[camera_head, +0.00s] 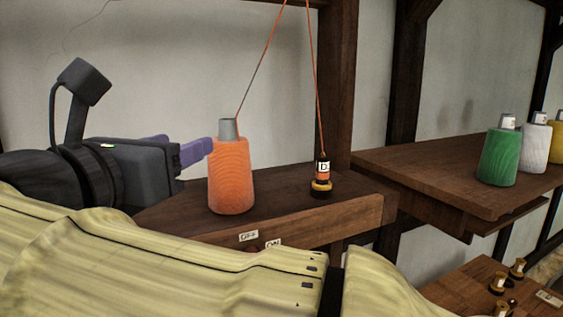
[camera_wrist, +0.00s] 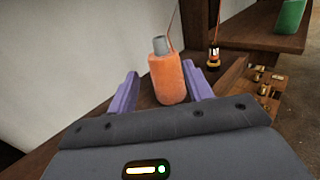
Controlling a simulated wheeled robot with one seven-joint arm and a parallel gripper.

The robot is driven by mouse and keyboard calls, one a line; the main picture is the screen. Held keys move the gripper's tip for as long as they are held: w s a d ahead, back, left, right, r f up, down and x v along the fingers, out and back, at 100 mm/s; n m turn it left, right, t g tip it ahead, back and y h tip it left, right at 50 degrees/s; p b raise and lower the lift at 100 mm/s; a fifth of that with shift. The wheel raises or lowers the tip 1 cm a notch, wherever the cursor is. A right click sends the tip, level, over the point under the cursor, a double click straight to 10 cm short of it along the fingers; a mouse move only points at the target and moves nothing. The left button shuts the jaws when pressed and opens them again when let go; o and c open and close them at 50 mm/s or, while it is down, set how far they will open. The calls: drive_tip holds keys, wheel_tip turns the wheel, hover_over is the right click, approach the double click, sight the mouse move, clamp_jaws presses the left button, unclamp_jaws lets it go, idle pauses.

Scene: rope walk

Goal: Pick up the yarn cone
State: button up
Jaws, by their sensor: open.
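The orange yarn cone (camera_head: 231,180) with a grey top stands upright on a dark wooden shelf (camera_head: 280,213). A strand of orange yarn runs up from its top. My gripper (camera_head: 205,148) is at the cone's left in the head view, with its purple fingers pointing toward it. In the wrist view, the cone (camera_wrist: 167,78) stands between and ahead of the two spread fingers of my gripper (camera_wrist: 164,85).
A small bobbin (camera_head: 321,176) with a "D" label and its own yarn strand stands right of the cone. Green (camera_head: 498,155), white (camera_head: 535,150) and yellow (camera_head: 557,140) cones stand on another shelf at the right. Small spools (camera_head: 499,285) sit on a lower board. A wall is behind.

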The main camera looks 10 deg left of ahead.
sight(223, 123)
drive_tip(key=p+x, duration=0.4)
drive_tip(key=x, duration=0.4)
drive_tip(key=shift+w+r, duration=0.15)
drive_tip(key=shift+w+f, duration=0.2)
drive_tip(key=shift+r, duration=0.1)
drive_tip(key=shift+w+d+r+p, duration=0.1)
drive_tip(key=shift+w+r+p, duration=0.1)
drive_tip(key=shift+w+p, duration=0.5)
drive_tip(key=p+x, duration=0.1)
drive_tip(key=p, duration=0.2)
drive_tip(key=shift+w+d+r, duration=0.15)
drive_tip(key=shift+w, duration=0.25)
drive_tip(key=shift+p+x, duration=0.5)
drive_tip(key=shift+x, duration=0.35)
drive_tip(key=shift+w+f, duration=0.3)
drive_tip(key=shift+s+r, duration=0.1)
drive_tip(key=shift+s, duration=0.25)
